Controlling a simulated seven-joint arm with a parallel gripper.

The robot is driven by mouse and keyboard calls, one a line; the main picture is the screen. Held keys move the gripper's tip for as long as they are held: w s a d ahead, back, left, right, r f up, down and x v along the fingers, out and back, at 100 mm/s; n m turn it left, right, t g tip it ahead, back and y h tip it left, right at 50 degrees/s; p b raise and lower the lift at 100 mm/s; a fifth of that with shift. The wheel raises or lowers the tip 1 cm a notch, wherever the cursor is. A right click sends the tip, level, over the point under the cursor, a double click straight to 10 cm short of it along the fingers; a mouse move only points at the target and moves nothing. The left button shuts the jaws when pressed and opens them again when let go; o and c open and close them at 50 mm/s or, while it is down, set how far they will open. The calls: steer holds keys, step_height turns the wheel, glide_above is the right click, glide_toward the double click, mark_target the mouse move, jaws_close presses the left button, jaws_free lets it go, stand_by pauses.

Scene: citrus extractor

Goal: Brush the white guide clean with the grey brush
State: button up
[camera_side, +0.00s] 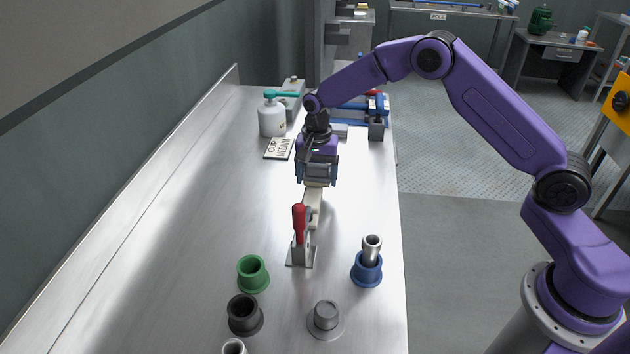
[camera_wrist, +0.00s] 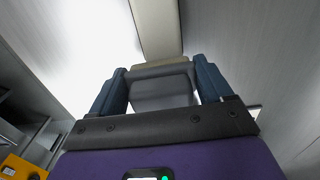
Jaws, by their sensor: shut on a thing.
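My gripper (camera_side: 317,180) points down over the far end of the white guide and is shut on the grey brush. In the wrist view the grey brush (camera_wrist: 162,92) sits between the two blue fingers, with a pale beige strip at its far edge. The white guide (camera_side: 314,208) is a pale bar on the bench, running from under my gripper towards the red-handled clamp (camera_side: 299,222). It also shows in the wrist view (camera_wrist: 157,28), just beyond the brush. I cannot tell whether the brush touches the guide. My gripper hides the guide's far end.
Green (camera_side: 253,274), black (camera_side: 245,315) and blue (camera_side: 367,270) cups stand in the near part, with a grey knob-like piece (camera_side: 325,318). A white canister (camera_side: 272,116) and a "CUP MEDIUM" card (camera_side: 279,149) lie behind. The bench's left side is clear.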

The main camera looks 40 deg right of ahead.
steer(key=shift+a+r, duration=0.1)
steer(key=shift+r, duration=3.9)
steer(key=shift+s, duration=0.15)
